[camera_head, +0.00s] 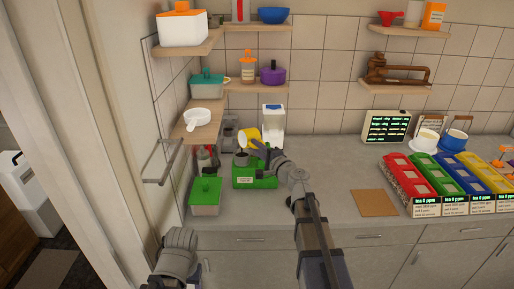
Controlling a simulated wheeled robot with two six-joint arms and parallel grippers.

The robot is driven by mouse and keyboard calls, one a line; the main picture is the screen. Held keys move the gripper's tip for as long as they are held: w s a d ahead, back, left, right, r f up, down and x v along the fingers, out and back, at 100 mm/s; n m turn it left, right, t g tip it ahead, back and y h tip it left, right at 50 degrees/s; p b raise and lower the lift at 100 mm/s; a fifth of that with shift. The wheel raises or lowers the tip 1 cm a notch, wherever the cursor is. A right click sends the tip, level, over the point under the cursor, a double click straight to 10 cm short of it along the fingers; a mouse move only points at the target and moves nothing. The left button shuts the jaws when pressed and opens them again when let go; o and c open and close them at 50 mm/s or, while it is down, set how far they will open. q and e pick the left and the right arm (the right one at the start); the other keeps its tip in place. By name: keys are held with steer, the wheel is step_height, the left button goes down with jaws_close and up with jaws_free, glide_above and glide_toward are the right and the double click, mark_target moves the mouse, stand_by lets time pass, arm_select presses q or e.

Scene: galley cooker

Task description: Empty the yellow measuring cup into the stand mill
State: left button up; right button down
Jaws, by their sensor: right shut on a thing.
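The yellow measuring cup (253,132) is held tilted above the counter, its pale mouth facing left and toward me. My right gripper (262,146) is shut on it from the right. The green stand mill (256,180) stands on the counter below, with a dark round opening (241,158) on top. The cup is just above this opening; I cannot tell whether they touch or whether anything is pouring out. A joint of my left arm shows at the lower left, but no left fingers are visible.
A green-lidded box (206,193) stands left of the mill. A white container (272,125) stands behind it. A white pan (197,117) sits on a low shelf at left. A brown mat (375,203) and coloured tea boxes (408,178) lie to the right.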

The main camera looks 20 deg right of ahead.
steer(key=shift+a+f+n, duration=0.1)
steer(key=shift+f+n, duration=0.05)
steer(key=shift+n, duration=0.25)
stand_by(0.5)
steer(key=shift+d+r+m, duration=0.2)
steer(key=shift+r+m, duration=0.1)
steer(key=shift+m, duration=0.4)
steer(key=shift+w+d+r+m+p, duration=0.1)
steer(key=shift+d+r+m+p, duration=0.15)
steer(key=shift+m, duration=0.5)
steer(key=shift+d+r+m+p, duration=0.15)
steer(key=shift+m+p, duration=0.15)
steer(key=shift+m, duration=0.45)
steer(key=shift+r+m, duration=0.2)
steer(key=shift+m, duration=0.9)
steer(key=shift+w+d+m+p, duration=0.1)
steer(key=shift+m+p, duration=0.05)
steer(key=shift+m, duration=0.55)
steer(key=shift+d+m+p, duration=0.1)
steer(key=shift+m+p, duration=0.05)
steer(key=shift+m, duration=0.55)
steer(key=shift+m, duration=0.4)
steer(key=shift+m, duration=1)
